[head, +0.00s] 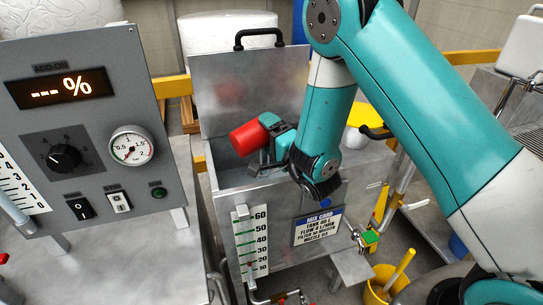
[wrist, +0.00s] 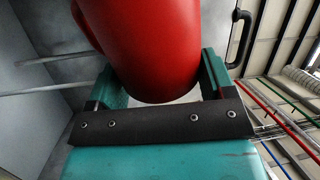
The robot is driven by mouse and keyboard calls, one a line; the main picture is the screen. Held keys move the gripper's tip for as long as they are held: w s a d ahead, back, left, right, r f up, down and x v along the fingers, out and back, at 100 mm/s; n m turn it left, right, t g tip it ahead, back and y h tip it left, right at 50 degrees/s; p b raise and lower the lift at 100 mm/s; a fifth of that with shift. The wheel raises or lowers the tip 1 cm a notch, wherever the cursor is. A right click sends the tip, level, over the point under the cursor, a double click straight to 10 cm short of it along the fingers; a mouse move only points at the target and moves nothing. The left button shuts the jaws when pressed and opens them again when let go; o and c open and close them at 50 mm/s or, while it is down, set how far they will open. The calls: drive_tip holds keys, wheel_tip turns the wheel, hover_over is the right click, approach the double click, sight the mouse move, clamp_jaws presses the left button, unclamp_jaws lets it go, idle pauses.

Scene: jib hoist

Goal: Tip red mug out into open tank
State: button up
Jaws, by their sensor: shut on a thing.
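The red mug (head: 246,139) is in my gripper (head: 272,133), above the open tank (head: 228,184) near its left side in the head view. The mug lies over on its side, its far end pointing left; I cannot see its contents or any liquid leaving it. In the wrist view the mug (wrist: 145,45) fills the space between the two teal fingers, which are shut on it. The tank's grey lid (head: 250,88) stands raised at the back. My forearm hides the tank's right part, and its inside shows only partly.
A control panel (head: 90,120) with a dial, gauge and "--- %" display stands left of the tank. A level scale (head: 250,240) and a mix card (head: 318,227) are on the tank's front. A yellow bucket (head: 385,285) stands at lower right.

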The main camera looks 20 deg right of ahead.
drive_tip(key=shift+w+d+f+m+h+p, duration=0.15)
drive_tip(key=shift+d+m+p, duration=0.15)
drive_tip(key=shift+m+p, duration=0.55)
drive_tip(key=shift+d+r+m+h+p, duration=0.1)
drive_tip(key=shift+d+m+h+p, duration=0.2)
drive_tip(key=shift+m, duration=1)
drive_tip(key=shift+w+d+f+m+h+p, duration=0.1)
drive_tip(key=shift+d+m+p, duration=0.15)
drive_tip(key=shift+m+p, duration=0.6)
idle(0.6)
idle(0.8)
